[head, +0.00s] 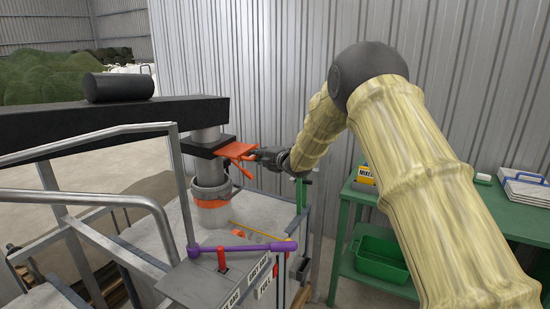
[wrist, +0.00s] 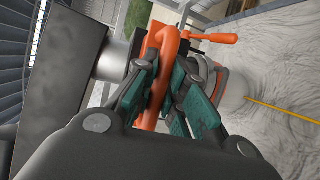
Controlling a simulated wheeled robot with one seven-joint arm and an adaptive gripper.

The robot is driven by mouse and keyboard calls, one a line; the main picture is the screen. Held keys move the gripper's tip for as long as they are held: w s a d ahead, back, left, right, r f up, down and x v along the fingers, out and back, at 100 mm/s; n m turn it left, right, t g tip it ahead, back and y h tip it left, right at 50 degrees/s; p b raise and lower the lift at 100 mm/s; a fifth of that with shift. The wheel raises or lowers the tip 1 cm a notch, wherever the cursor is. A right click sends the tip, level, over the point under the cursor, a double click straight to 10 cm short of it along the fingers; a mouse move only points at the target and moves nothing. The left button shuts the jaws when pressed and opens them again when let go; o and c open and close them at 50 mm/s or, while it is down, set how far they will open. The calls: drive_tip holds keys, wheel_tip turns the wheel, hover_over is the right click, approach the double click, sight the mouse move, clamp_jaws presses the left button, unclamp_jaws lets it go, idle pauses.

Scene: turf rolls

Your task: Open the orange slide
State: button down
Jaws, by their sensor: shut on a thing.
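The orange slide (head: 232,148) is a flat plate in a black block on the upright grey pipe (head: 208,172). It sticks out of the block's right side in the head view. My gripper (head: 261,156) is at its outer right end. In the wrist view, the teal-padded fingers of my gripper (wrist: 166,82) are closed around the orange bar of the slide (wrist: 165,48). The fingers hide part of the bar. How far the plate sits inside the block cannot be told.
A purple lever (head: 240,248) and labelled panel stand in front. Grey handrails (head: 110,198) are at left. An orange-handled lever (wrist: 215,38) is close by in the wrist view. A green bench (head: 344,233) with a green bin (head: 380,262) stands right.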

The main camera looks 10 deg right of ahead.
drive_tip(key=shift+s, duration=0.15)
drive_tip(key=c, duration=1.5)
unclamp_jaws()
drive_tip(key=shift+o, duration=0.2)
drive_tip(key=shift+d, duration=0.1)
drive_tip(key=shift+s, duration=0.15)
drive_tip(key=v, duration=1.1)
drive_tip(key=shift+s+d, duration=0.2)
drive_tip(key=shift+s, duration=0.05)
